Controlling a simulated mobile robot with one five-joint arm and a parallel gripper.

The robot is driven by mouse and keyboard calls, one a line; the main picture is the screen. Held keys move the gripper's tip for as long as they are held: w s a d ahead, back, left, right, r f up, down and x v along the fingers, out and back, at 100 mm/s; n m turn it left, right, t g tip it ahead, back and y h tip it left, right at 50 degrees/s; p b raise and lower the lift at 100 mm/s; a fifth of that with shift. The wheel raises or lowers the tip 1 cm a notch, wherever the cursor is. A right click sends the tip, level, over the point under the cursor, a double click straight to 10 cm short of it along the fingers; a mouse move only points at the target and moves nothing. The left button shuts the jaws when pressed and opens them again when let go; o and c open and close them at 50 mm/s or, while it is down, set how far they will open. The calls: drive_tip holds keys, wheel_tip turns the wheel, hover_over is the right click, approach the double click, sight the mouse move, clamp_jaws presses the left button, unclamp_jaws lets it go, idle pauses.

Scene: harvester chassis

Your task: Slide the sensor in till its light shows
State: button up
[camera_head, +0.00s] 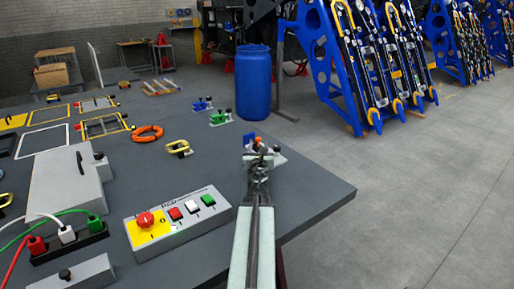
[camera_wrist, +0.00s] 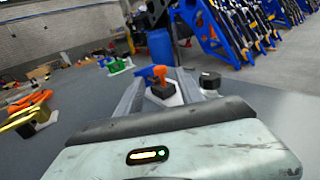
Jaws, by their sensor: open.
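A small sensor-like piece with an orange top and dark body (camera_wrist: 160,80) shows between the fingers of my gripper (camera_wrist: 158,88) in the wrist view. Its orange top (camera_head: 258,141) also shows just past the gripper (camera_head: 258,162) in the head view. A pale grey bracket (camera_head: 276,159) with a black knob (camera_wrist: 210,80) stands around or beside it, with a blue part at its left. My gripper is open, its fingers on either side of the piece. Contact and the piece's seating in the bracket cannot be told. No lit light shows on it.
Blue (camera_head: 202,104) and green (camera_head: 220,117) brackets stand farther back on the dark table. An orange ring (camera_head: 147,133) and a yellow clip (camera_head: 180,148) lie left. A button box (camera_head: 177,221) sits near left. The table's right edge is close to the gripper.

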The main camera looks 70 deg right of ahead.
sight(255, 142)
drive_tip(key=x, duration=1)
drive_tip(key=shift+s, duration=0.1)
clamp_jaws()
idle(1.2)
